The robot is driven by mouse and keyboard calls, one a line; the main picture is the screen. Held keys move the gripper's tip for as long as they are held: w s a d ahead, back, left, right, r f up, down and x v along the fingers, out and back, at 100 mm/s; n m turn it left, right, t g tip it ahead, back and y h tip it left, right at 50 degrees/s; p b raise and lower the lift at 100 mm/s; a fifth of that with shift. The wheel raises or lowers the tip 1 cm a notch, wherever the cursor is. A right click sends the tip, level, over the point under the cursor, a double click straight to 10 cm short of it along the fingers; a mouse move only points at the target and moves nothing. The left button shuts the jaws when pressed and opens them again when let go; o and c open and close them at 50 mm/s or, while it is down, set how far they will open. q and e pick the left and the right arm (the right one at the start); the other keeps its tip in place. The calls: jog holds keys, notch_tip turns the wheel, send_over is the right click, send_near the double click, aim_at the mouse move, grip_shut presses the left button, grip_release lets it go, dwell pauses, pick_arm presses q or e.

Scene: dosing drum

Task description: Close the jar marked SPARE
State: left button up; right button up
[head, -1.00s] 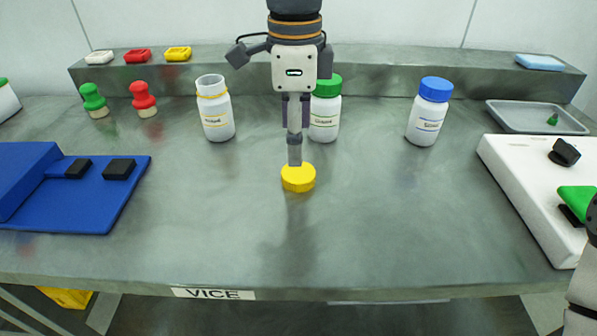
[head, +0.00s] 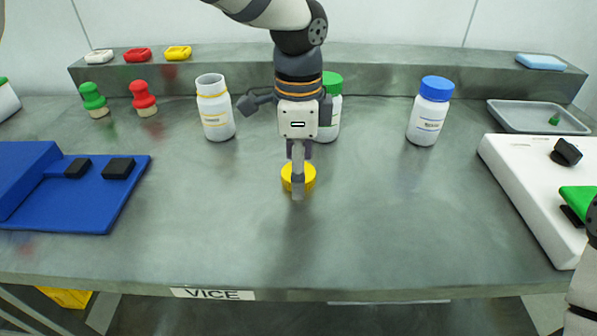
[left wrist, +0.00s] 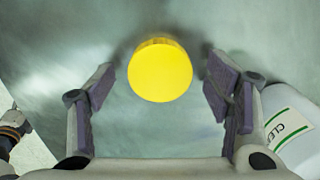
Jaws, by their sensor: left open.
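The yellow lid (head: 311,181) lies flat on the bench. It also shows in the left wrist view (left wrist: 160,72), centred between the two fingers. My left gripper (head: 298,188) is open above the lid, its fingers pointing down on either side and not closed on it. An open white jar (head: 217,118) with a yellow neck ring stands upright to the left of the gripper. Its label is too small to read for certain. A green-capped jar (head: 331,88) is partly hidden behind the gripper; its label starts "CLE" in the left wrist view (left wrist: 290,125). My right gripper is out of view.
A blue-capped jar (head: 429,112) stands right. Green (head: 94,98) and red (head: 144,97) stamp-like objects stand left. The front middle is clear.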

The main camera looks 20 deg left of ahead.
pick_arm(q)
jog(key=c, duration=0.9)
jog(key=shift+r, duration=0.1)
jog(key=shift+r, duration=0.25)
notch_tip(320, 180, up, 3)
jog(key=shift+f, duration=0.15)
jog(key=s+d+r, duration=0.2)
jog(key=s+r, duration=0.1)
jog(key=s, duration=0.1)
jog(key=s+d+r+p, duration=0.1)
jog(key=s+d+r, duration=0.1)
jog(key=s+r, duration=0.1)
jog(key=s+d+r, duration=0.2)
jog(key=s+r, duration=0.1)
jog(key=s, duration=0.2)
jog(key=shift+s+r, duration=0.3)
jog(key=shift+s, duration=0.05)
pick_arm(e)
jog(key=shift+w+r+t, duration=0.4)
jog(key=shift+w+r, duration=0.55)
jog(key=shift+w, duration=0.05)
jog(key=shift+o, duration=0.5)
